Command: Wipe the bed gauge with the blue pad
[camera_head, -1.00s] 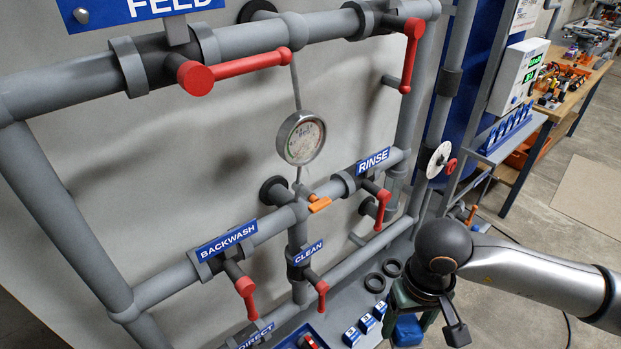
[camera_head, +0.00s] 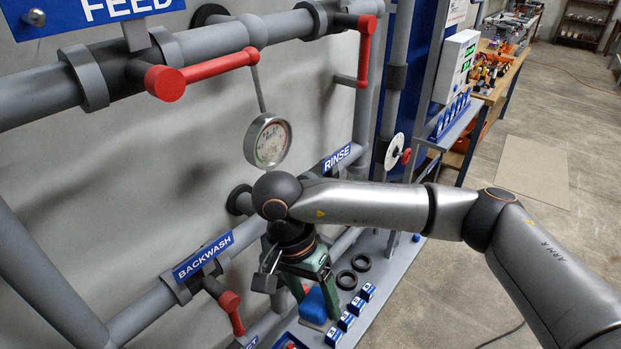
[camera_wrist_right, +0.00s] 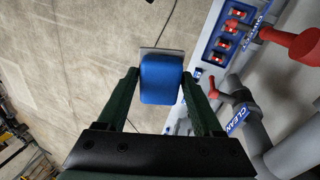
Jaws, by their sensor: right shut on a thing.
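The bed gauge (camera_head: 268,142) is a round white dial in a grey rim, at the middle of the head view above the RINSE pipe. My right gripper (camera_head: 310,299) points down in front of the piping, below the gauge and apart from it. It is shut on the blue pad (camera_head: 314,305), which also shows between the green fingers in the right wrist view (camera_wrist_right: 160,82). My right wrist and forearm hide the pipe junction below the gauge. My left gripper is not in view.
Red valve handles stand out near the gauge: the FEED handle (camera_head: 205,73) above left, another (camera_head: 366,50) above right, and the BACKWASH handle (camera_head: 231,312) below left. Black rings (camera_head: 353,272) and small blue blocks (camera_head: 346,320) lie on the grey shelf below.

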